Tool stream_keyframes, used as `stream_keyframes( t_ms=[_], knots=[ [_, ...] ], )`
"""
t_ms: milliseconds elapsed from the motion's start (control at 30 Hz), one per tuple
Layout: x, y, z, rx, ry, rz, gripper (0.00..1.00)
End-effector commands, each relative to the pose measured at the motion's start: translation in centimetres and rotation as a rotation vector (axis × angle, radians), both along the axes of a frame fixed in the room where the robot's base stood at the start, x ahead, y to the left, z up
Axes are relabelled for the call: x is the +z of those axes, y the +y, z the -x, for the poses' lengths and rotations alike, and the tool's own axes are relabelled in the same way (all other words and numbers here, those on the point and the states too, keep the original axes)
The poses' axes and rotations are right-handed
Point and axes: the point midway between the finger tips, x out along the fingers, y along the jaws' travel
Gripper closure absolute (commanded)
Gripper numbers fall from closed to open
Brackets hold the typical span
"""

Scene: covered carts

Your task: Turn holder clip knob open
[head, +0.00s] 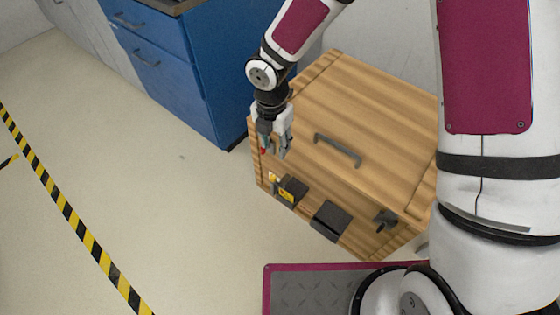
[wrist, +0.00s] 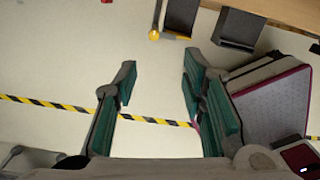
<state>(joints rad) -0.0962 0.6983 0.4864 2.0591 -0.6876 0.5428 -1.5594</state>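A wooden covered cart (head: 345,100) stands in front of me. On its front are a dark block with yellow markings (head: 291,191), a second dark block (head: 331,220) and a black knob-like fitting (head: 385,221). A small yellow knob (wrist: 154,35) on a thin grey lever shows in the wrist view beside the first dark block (wrist: 181,14). I cannot tell for certain which part is the holder clip knob. My gripper (head: 274,148) hangs over the cart's left front edge.
A grey handle (head: 338,149) is on the cart's top. A blue cabinet (head: 180,75) stands behind left. Floor at left is clear up to a yellow-black tape line (head: 70,212). A small red part (head: 263,151) shows beside my gripper.

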Motion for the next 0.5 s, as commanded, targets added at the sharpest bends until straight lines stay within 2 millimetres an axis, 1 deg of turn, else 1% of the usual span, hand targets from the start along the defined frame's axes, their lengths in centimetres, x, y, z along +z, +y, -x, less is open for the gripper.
stream_keyframes(
  t_ms=[33, 133, 267, 333, 500],
  knots=[
    [-1.5, 0.7, 0.1, 0.038, 0.011, -0.01, 0.62],
    [-2.6, 1.3, 0.3, 0.083, 0.019, -0.021, 0.62],
    [-3.5, 1.5, 0.3, 0.096, 0.022, -0.022, 0.62],
    [-4.4, 1.4, 0.3, 0.095, 0.022, -0.021, 0.62],
    [-7.6, 1.4, 0.4, 0.093, 0.023, -0.02, 0.62]
  ],
)
